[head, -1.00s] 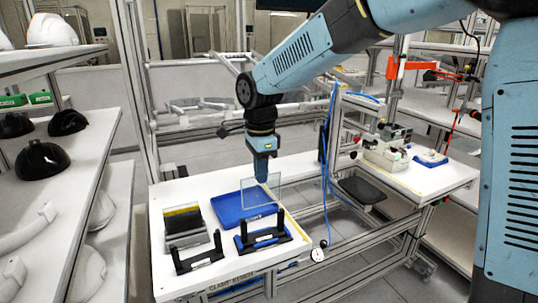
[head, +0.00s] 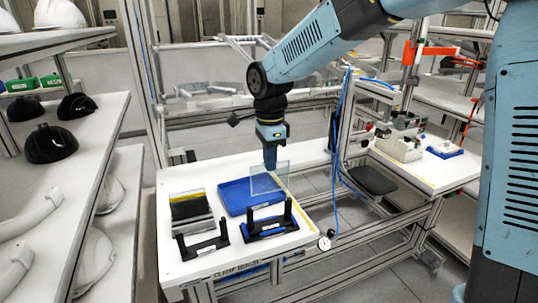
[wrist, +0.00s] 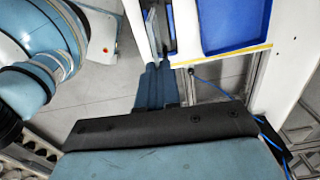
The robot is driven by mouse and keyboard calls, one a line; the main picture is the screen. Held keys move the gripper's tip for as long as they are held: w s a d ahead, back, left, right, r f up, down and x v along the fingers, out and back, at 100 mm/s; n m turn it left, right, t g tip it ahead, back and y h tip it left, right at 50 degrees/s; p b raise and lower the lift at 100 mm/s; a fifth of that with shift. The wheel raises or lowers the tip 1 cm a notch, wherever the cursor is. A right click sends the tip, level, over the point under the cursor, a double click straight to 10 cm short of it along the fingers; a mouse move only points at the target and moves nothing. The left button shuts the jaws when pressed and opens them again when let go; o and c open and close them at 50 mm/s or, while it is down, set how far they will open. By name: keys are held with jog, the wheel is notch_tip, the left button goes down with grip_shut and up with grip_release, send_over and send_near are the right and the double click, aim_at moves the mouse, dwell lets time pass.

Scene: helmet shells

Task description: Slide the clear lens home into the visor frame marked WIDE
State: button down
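My gripper (head: 270,166) points down over the right part of the table and is shut on a clear lens (head: 268,180). The lens is a thin, see-through upright pane in front of the blue tray's right side. In the wrist view my fingers (wrist: 153,68) pinch the lens, which shows nearly edge-on (wrist: 151,27). Two black visor frames with upright posts stand at the front: one at left (head: 203,244), one at right (head: 262,231) with blue at its base. Both carry pale labels too small to read, so I cannot tell which is WIDE. The lens is above and behind the right frame, apart from it.
An empty-looking blue tray (head: 232,194) lies behind the frames. A rack (head: 190,213) with yellow, dark and pale panes stands left of it. Shelves with helmet shells (head: 49,143) stand at left.

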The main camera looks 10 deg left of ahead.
jog(key=shift+f, duration=1.95)
jog(key=shift+s+a, duration=0.1)
dwell(0.4)
notch_tip(320, 180, down, 8)
dwell(3.7)
jog(key=c, duration=1.3)
grip_release()
jog(key=shift+o, duration=0.2)
notch_tip(320, 180, up, 14)
jog(key=shift+f, duration=0.15)
